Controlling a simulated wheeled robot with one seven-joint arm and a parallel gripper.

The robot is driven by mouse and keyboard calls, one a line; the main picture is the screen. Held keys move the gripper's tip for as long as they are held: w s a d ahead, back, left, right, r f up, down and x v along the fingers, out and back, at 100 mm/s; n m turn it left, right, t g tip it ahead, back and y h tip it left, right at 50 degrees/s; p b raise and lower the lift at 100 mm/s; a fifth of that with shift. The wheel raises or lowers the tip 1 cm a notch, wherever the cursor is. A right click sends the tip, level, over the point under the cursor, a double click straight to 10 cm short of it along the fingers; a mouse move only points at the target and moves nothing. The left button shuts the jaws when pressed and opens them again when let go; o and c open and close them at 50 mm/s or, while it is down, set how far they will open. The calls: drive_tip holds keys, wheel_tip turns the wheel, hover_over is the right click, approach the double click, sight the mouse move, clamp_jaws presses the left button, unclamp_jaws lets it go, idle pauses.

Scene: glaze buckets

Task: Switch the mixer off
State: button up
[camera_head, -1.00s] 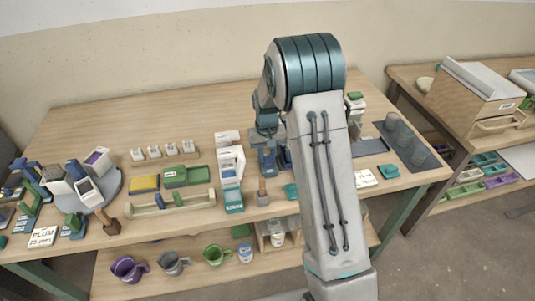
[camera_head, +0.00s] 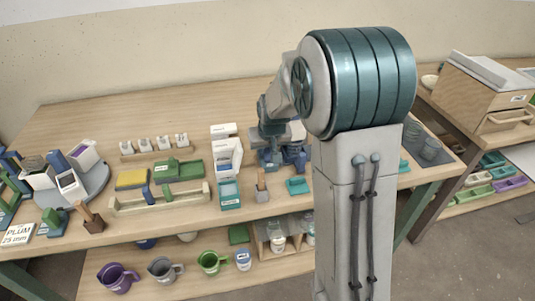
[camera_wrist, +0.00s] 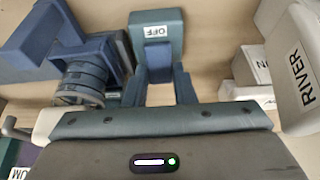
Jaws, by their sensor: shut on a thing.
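In the wrist view, a teal block with an OFF label (camera_wrist: 157,32) stands straight ahead. A blue lever-like piece (camera_wrist: 157,60) shows just below that label. My gripper (camera_wrist: 158,82) has its two fingers on either side of this blue piece and is shut on it. The contact itself is partly hidden. A blue machine with a ribbed round part (camera_wrist: 80,78), perhaps the mixer, is at the left. In the head view, my gripper (camera_head: 271,150) is low over the bench among blue parts, with its fingertips unclear.
A white block labelled RIVER (camera_wrist: 293,65) is close on the right in the wrist view. In the head view, a white box (camera_head: 228,155) stands left of my gripper, with a wooden rack (camera_head: 160,203) further left. The back of the bench (camera_head: 170,110) is clear.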

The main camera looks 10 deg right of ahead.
drive_tip(key=shift+r, duration=0.1)
drive_tip(key=o, duration=1)
drive_tip(key=p+v, duration=0.1)
drive_tip(key=v, duration=1.2)
drive_tip(key=shift+s+r, duration=0.15)
drive_tip(key=shift+r, duration=0.2)
drive_tip(key=shift+g, duration=0.9)
drive_tip(key=s+r+p, duration=0.1)
drive_tip(key=s+p, duration=0.1)
drive_tip(key=s, duration=0.5)
drive_tip(key=s+r+p, duration=0.1)
drive_tip(key=s+p, duration=0.1)
drive_tip(key=s, duration=0.6)
drive_tip(key=s+r+p, duration=0.1)
drive_tip(key=s+p, duration=0.1)
drive_tip(key=s, duration=0.5)
drive_tip(key=shift+s, duration=0.15)
